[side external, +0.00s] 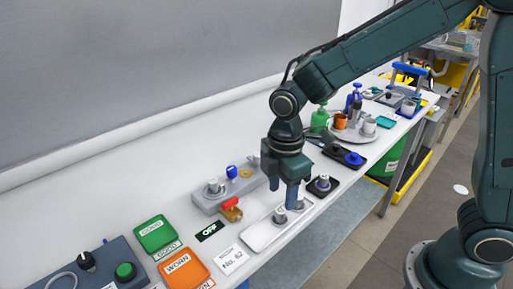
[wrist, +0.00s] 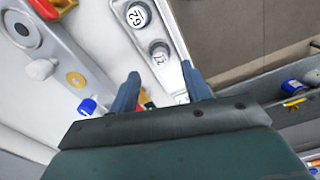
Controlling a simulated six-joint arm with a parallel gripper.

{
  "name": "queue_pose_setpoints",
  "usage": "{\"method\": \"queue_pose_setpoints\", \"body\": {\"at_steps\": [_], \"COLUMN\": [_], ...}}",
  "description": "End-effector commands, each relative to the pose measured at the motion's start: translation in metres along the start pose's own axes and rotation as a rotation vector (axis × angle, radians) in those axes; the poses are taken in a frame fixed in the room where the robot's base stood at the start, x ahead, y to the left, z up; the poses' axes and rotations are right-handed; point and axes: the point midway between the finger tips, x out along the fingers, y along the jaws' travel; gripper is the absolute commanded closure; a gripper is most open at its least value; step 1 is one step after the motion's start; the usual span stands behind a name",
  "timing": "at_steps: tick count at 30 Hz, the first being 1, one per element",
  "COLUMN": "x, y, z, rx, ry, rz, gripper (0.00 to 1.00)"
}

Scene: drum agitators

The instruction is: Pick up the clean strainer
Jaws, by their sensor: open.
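My gripper (side external: 290,198) is open, pointing down over the right end of a white tray (side external: 258,238); its two fingers also show in the wrist view (wrist: 161,92). Two small grey round parts stand in that tray. One part (wrist: 138,15) has a label that seems to read 62; the other (wrist: 160,54), closer to the fingers, seems to read 17. Nothing is seen between the fingers. A card (side external: 231,260) by the tray seems to read "No. 62". No part is plainly marked as the clean strainer. The fingers partly hide the tray's right end in the side view.
A grey fixture block (side external: 213,192) and a red-handled brass valve (side external: 231,209) lie left of the tray. A black tray (side external: 324,186) with a grey part is to the right. A green tray (side external: 156,233) and an orange "WORN" tray (side external: 185,271) stand at the lower left.

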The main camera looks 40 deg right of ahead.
Motion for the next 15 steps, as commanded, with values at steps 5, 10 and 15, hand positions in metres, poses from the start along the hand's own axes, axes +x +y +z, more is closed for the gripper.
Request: {"method": "queue_pose_setpoints", "body": {"at_steps": [5, 10, 15], "x": [0.007, 0.008, 0.018], "y": [0.0, 0.0, -0.001], "z": [0.0, 0.0, 0.0], "rx": [0.0, 0.0, 0.0], "ry": [0.0, 0.0, -0.002], "rz": [0.0, 0.0, -0.002], "gripper": [0.53, 0.53, 0.53]}}
